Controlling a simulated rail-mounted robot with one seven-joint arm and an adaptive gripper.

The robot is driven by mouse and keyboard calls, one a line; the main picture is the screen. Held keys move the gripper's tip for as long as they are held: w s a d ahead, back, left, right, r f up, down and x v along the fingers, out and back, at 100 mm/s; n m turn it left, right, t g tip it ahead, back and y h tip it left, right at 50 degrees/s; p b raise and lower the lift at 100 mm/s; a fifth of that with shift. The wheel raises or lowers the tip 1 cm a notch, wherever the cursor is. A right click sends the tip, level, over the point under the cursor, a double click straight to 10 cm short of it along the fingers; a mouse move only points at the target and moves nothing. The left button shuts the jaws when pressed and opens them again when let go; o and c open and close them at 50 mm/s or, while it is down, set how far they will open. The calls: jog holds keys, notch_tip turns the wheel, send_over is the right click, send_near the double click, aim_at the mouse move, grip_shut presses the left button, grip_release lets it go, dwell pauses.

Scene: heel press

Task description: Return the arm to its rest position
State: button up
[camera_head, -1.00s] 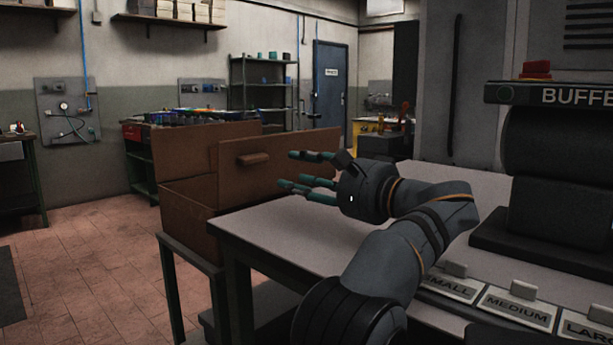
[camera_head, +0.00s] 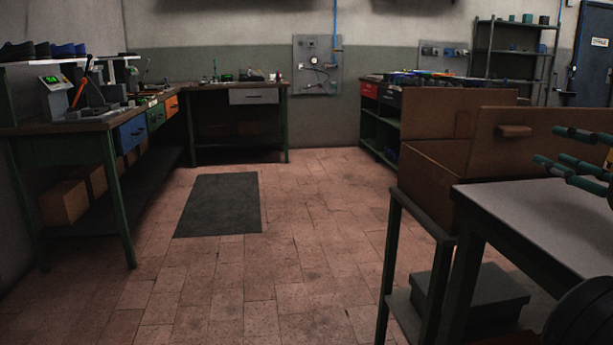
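My gripper (camera_head: 549,146) shows at the right edge of the head view. Its teal fingers stand apart with nothing visible between them, and they point left above the grey table (camera_head: 545,208). The rest of my arm is mostly cut off by the frame edge; a dark rounded part of it shows at the lower right. The fingers appear in front of a brown box (camera_head: 428,187) with a handled panel (camera_head: 490,140). I cannot tell how far they are from the panel.
The brown box rests on a dark stand (camera_head: 387,285) beside the table. A grey box (camera_head: 480,292) sits on the low shelf. Workbenches (camera_head: 70,125) with coloured drawers line the left and back. The tiled floor in the middle is clear, with a dark mat (camera_head: 218,205).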

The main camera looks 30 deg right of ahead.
jog(key=x, duration=0.8)
jog(key=shift+w, duration=0.2)
jog(key=shift+w+r, duration=0.1)
jog(key=shift+w, duration=0.1)
jog(key=shift+d, duration=0.1)
jog(key=shift+s, duration=0.1)
